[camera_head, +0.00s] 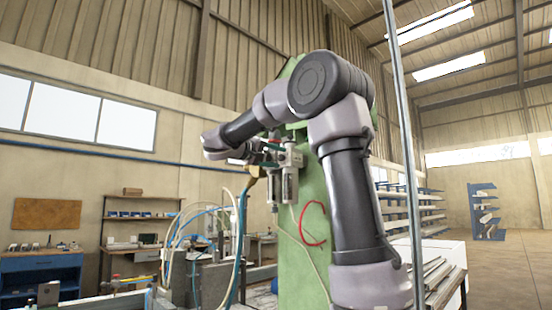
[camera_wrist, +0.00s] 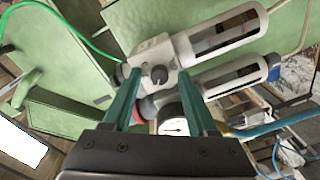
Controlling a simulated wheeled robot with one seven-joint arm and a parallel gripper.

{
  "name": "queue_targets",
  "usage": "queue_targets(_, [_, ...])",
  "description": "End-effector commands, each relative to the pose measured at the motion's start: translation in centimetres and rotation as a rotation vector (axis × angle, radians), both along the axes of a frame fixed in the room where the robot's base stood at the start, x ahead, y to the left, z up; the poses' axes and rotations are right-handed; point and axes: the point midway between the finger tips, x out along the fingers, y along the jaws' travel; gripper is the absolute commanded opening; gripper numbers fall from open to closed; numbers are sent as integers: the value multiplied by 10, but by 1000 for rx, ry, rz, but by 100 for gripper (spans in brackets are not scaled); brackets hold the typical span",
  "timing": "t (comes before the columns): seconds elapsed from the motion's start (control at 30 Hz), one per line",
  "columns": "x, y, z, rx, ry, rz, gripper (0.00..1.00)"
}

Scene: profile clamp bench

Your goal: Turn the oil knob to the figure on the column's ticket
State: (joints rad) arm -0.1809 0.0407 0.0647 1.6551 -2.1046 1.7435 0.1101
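A pale grey air-service unit (camera_head: 291,158) with clear bowls is mounted on the green column (camera_head: 303,255). In the wrist view it has a small dark knob (camera_wrist: 159,74) on its upper block, probably the oil knob. A white round gauge (camera_wrist: 174,126) with a red needle shows below, partly behind my gripper. My gripper (camera_wrist: 159,72) has two teal fingers spread apart, with the knob between their tips in the picture. I see clear space on both sides of the knob and no contact. Figures on the knob are too small to read. I cannot make out the column's ticket.
A green hose (camera_wrist: 72,30) runs to the unit and a blue hose (camera_wrist: 262,128) leaves it. A thin upright post (camera_head: 403,150) stands at right. Cables and bench hardware lie below left.

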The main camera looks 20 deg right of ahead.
Motion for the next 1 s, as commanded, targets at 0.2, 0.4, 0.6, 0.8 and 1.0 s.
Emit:
queue_targets(0.2, [0, 0, 0, 0, -1, -1, 58])
queue_targets(0.4, [-7, 19, 1, 1, -1, 4, 58])
queue_targets(0.6, [-21, 58, 1, 0, -1, 4, 58])
queue_targets(0.8, [-33, 89, 2, -1, 0, 3, 58])
queue_targets(1.0, [-38, 101, 2, 0, -1, 0, 58])
